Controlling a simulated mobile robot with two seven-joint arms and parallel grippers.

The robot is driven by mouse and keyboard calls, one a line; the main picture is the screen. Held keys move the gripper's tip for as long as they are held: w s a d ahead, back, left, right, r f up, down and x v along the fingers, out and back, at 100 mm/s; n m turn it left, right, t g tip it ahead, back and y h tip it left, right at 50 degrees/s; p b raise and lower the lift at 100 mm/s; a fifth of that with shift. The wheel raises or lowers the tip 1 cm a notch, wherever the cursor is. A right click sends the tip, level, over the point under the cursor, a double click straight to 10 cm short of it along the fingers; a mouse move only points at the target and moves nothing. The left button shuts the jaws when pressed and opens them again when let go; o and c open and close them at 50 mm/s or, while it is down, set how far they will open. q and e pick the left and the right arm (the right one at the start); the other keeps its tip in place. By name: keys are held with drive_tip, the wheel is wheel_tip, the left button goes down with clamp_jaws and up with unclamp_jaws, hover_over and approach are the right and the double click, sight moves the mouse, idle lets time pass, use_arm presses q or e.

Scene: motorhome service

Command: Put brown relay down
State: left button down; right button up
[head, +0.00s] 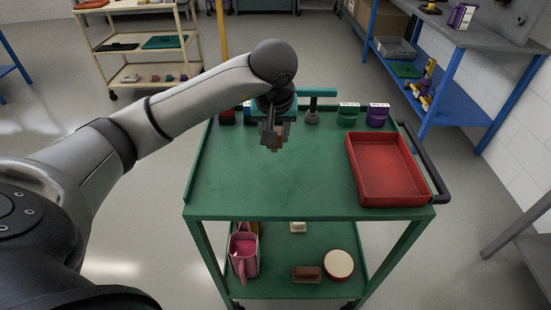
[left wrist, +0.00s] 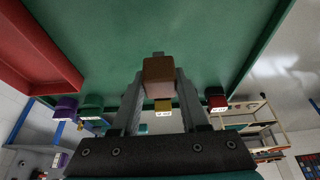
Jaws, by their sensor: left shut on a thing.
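My left gripper (head: 272,138) hangs over the back part of the green cart's top (head: 250,180), fingers pointing down. It is shut on the brown relay (head: 279,143), a small brown block. In the left wrist view the relay (left wrist: 158,70) sits between the two fingertips, its lower part pinkish. The relay looks to be above the green surface; the exact gap is hard to tell. My right gripper is in neither view.
A red tray (head: 385,170) fills the cart top's right side. The front and middle left of the top are clear. The lower shelf holds a pink pitcher (head: 243,252).

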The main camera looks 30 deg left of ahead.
use_arm(q)
drive_tip(key=shift+f, duration=1.3)
wheel_tip(320, 180, down, 4)
drive_tip(key=shift+r+b, duration=0.25)
drive_tip(key=shift+b, duration=0.25)
drive_tip(key=shift+f, duration=0.3)
drive_tip(key=shift+r, duration=0.1)
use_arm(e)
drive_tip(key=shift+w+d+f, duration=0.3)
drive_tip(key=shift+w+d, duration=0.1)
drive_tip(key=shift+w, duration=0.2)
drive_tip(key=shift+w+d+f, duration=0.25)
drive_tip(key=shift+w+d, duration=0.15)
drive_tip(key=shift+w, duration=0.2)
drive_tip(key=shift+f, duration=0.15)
use_arm(q)
drive_tip(key=shift+c, duration=2.1)
unclamp_jaws()
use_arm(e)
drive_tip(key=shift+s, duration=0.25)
